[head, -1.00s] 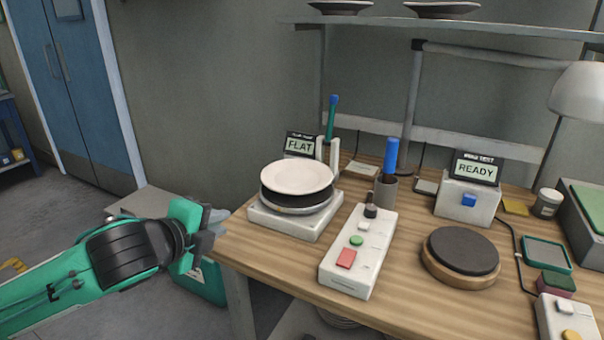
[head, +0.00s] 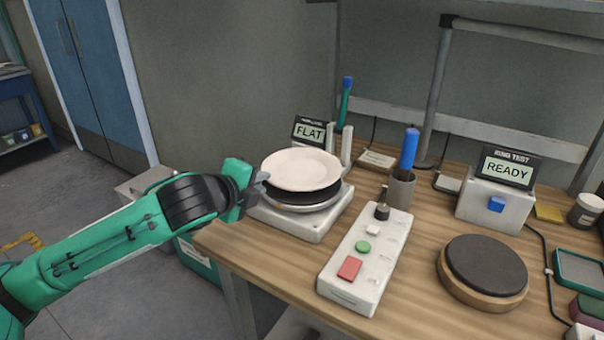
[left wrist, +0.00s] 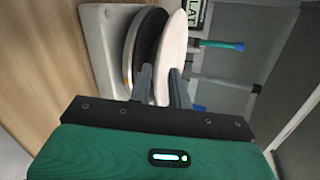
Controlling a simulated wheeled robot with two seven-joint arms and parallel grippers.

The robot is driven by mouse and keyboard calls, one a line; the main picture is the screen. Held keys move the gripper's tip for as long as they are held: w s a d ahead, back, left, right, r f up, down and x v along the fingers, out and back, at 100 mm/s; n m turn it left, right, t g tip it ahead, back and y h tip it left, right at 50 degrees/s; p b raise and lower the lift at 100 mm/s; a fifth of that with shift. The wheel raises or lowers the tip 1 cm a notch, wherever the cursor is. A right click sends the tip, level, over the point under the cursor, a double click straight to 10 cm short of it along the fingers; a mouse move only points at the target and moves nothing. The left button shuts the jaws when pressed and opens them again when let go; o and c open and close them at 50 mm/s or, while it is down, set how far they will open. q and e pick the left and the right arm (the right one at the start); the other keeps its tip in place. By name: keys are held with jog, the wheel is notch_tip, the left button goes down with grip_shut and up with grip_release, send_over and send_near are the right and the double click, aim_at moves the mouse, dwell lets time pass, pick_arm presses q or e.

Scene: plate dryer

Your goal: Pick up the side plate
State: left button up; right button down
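In the left wrist view the cream plate (left wrist: 172,45) shows edge-on beside the black disc. My left gripper (head: 262,180) is at the plate's left edge. In the left wrist view its two fingers (left wrist: 160,80) are apart, with the plate's near rim showing between them; I cannot tell whether they touch it. My right gripper is not in view.
The white base (head: 318,226) carries the stack, with a "FLAT" display (head: 309,132) behind it. A white button box (head: 362,258), a pen cup (head: 401,188) and a dark round pad (head: 486,266) stand to the right on the wooden bench (head: 255,262). Open floor lies left.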

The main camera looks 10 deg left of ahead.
aim_at(268, 181)
pick_arm(q)
jog(key=x, duration=0.5)
jog(key=shift+w+f, duration=0.15)
grip_shut()
